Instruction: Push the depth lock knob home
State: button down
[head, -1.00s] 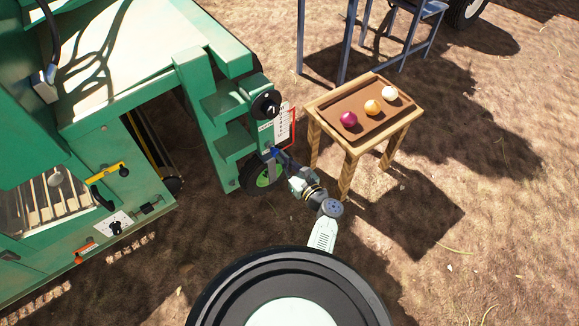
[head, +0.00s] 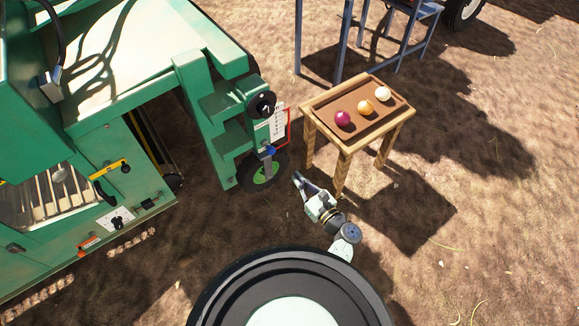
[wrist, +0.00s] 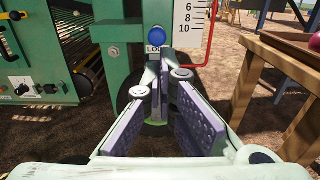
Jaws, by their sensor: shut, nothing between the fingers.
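The depth lock knob is a round blue knob (wrist: 157,34) on the green machine's upright post, just above a label partly reading "LO". It also shows as a small blue spot in the head view (head: 270,150), above the wheel with the green hub. How far in it sits cannot be told. My gripper (head: 298,177) is shut and empty, apart from the knob, to its lower right in the head view. In the wrist view its fingertips (wrist: 165,62) come together just below the knob and hide part of the label.
A white depth scale (wrist: 190,20) and a red bent rod (wrist: 212,40) stand right of the knob. A black handwheel (head: 262,104) is above. A wooden table (head: 347,150) with three onions stands close right of my gripper. Bare ground lies around my arm.

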jog(key=shift+v, duration=1.2)
